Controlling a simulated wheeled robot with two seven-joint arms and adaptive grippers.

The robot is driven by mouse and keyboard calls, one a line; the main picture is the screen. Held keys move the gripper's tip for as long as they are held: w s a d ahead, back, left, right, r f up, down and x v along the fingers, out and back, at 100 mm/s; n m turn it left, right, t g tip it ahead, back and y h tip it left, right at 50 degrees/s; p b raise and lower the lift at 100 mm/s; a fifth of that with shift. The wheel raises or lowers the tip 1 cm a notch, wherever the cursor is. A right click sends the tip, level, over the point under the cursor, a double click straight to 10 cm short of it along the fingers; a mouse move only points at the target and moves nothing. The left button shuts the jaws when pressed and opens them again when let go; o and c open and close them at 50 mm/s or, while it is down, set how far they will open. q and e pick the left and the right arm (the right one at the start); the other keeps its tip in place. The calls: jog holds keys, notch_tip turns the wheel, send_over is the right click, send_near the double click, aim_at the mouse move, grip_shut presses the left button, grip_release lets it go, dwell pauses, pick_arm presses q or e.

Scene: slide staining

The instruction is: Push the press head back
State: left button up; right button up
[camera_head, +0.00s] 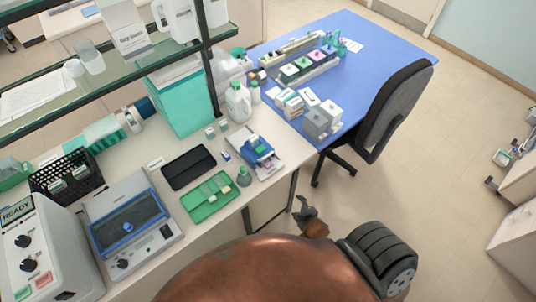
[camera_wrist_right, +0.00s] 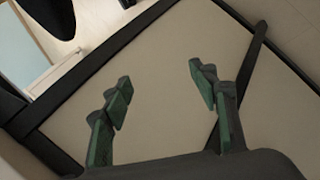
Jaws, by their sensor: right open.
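A small device with a blue upper part (camera_head: 260,150) on a pale base stands at the front right of the white bench; it looks like the press, but I cannot make out the position of its head. My right gripper (camera_head: 304,211) hangs low in front of the bench, below and to the right of this device and apart from it. In the right wrist view my right gripper (camera_wrist_right: 162,92) has its green-padded fingers spread with nothing between them. The press does not show in that view. My left gripper is out of view.
A green tray (camera_head: 208,207), a black tray (camera_head: 188,167) and a small grey-green bottle (camera_head: 244,176) are left of the device. A white jug (camera_head: 238,102) stands behind it. A blue table (camera_head: 373,55) and dark chair (camera_head: 390,112) are right. Open floor lies beyond.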

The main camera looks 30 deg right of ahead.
aim_at(268, 155)
jog(key=w+d+r+n+t+h, duration=0.1)
jog(key=w+r+n+t, duration=0.1)
jog(key=r, duration=0.6)
jog(key=w+d+r+n+t+h, duration=0.1)
jog(key=d+r+n, duration=0.15)
jog(key=r, duration=0.55)
jog(key=w+d+r+n+t, duration=0.1)
jog(key=w+r+n+t, duration=0.15)
jog(key=r, duration=0.55)
jog(key=w+a+r+n+t+y, duration=0.1)
jog(key=a+r+n+t+y, duration=0.3)
jog(key=n, duration=0.6)
jog(key=w+a+r+n+y, duration=0.1)
jog(key=a+r+n+y, duration=0.1)
jog(key=a+n, duration=0.65)
jog(key=shift+n, duration=0.85)
jog(key=w, duration=0.2)
jog(key=w+d+p, duration=0.1)
jog(key=w, duration=0.1)
jog(key=w+p, duration=0.1)
jog(key=w, duration=0.1)
jog(key=shift+w+d+r, duration=0.15)
jog(key=shift+d+r, duration=0.05)
jog(key=shift+r, duration=0.05)
jog(key=shift+w+f, duration=0.1)
jog(key=shift+w, duration=0.55)
jog(key=shift+c, duration=0.4)
